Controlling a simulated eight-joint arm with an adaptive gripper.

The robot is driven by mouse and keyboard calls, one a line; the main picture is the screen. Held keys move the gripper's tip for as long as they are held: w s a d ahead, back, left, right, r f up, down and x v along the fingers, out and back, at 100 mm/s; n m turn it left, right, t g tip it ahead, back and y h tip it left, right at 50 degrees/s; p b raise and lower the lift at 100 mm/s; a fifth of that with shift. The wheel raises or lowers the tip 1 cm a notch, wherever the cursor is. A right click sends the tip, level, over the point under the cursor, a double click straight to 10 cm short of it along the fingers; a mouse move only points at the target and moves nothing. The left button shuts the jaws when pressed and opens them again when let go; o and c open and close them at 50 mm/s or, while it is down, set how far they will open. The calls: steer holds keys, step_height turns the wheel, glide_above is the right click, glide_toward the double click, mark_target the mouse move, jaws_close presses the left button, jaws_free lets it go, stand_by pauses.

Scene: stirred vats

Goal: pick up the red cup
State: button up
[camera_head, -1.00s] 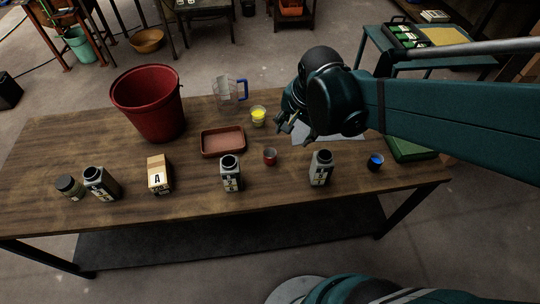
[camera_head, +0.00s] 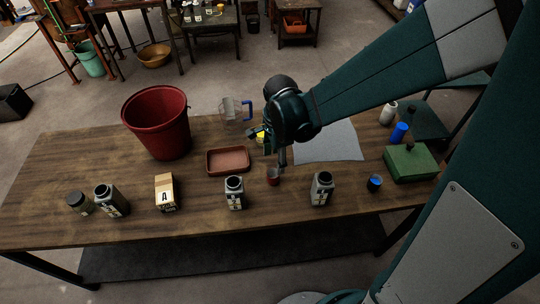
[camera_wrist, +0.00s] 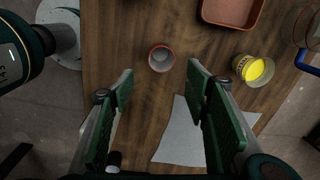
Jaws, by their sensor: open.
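The red cup (camera_head: 273,177) stands upright on the wooden table, between two grey bottles in the head view. In the wrist view the small round red cup (camera_wrist: 161,59) is seen from above, its inside grey and apparently empty. My gripper (camera_head: 268,149) is above and just behind the cup in the head view. In the wrist view its two green fingers (camera_wrist: 160,78) are spread wide with nothing between them. The cup lies just past the fingertips, roughly midway between them, and looks untouched.
A terracotta tray (camera_head: 228,172) and a yellow-filled cup (camera_wrist: 256,69) are close by. Grey bottles stand left (camera_head: 234,203) and right (camera_head: 322,199) of the cup. A red bucket (camera_head: 158,150), blue cup (camera_head: 375,183) and green box (camera_head: 411,170) are farther off. Bare table lies in front.

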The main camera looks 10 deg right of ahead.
mark_target(273, 173)
steer(key=shift+w+a+f+m+g+p, duration=0.1)
steer(key=shift+a+f+m+g+p, duration=0.1)
steer(key=shift+a+f+m, duration=0.25)
steer(key=shift+w+a+f+m+g+p, duration=0.15)
steer(key=shift+f+m, duration=0.1)
steer(key=shift+f, duration=0.3)
steer(key=shift+f, duration=0.1)
steer(key=shift+f+b, duration=0.3)
steer(key=shift+f, duration=0.9)
steer(key=shift+f, duration=0.1)
steer(key=shift+d+f+b, duration=0.1)
steer(key=shift+f+b, duration=0.6)
steer(key=shift+f, duration=1.8)
steer(key=c, duration=0.9)
